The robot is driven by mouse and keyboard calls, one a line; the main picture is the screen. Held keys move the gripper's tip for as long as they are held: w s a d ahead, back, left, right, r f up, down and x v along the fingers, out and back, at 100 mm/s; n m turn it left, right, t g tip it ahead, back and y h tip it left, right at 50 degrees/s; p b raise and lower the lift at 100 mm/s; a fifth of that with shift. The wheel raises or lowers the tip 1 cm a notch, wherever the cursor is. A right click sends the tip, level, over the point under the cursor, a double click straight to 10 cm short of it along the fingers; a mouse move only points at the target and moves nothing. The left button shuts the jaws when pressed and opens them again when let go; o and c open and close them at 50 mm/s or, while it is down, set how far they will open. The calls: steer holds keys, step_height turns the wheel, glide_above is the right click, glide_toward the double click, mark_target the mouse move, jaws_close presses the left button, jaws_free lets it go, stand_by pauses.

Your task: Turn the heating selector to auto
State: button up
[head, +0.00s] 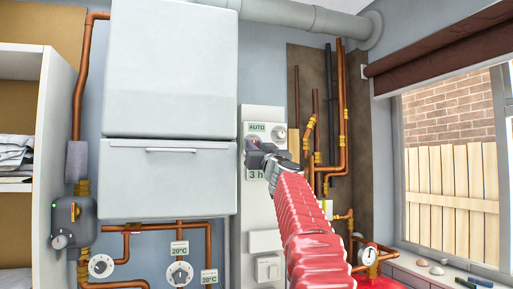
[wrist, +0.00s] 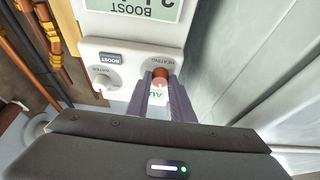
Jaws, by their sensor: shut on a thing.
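The heating selector (wrist: 160,74) is a small reddish-brown knob under the word HEATING on a white control panel (wrist: 125,48). The wrist view shows the panel upside down. My gripper (wrist: 160,88) is shut on the selector, with one finger on each side of it. The AUTO label (head: 257,127) shows above my gripper (head: 253,147) in the head view. In the wrist view it is partly covered by a finger. The selector's pointer is hidden, so I cannot tell its setting.
A second knob, marked WATER (wrist: 107,78), sits beside the selector, with a BOOST label near it. A "3 h" display (head: 255,174) is just below my gripper. A large white boiler (head: 170,70) stands at the left, copper pipes (head: 341,110) at the right.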

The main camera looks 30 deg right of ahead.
jaws_close()
steer(key=shift+m, duration=0.3)
steer(key=shift+a+m+g+h, duration=0.1)
steer(key=shift+m+g+h, duration=0.2)
steer(key=shift+m+h, duration=1.2)
steer(key=shift+m+y, duration=0.4)
steer(key=o, duration=0.8)
jaws_free()
steer(key=shift+c, duration=0.2)
steer(key=shift+s+a, duration=0.1)
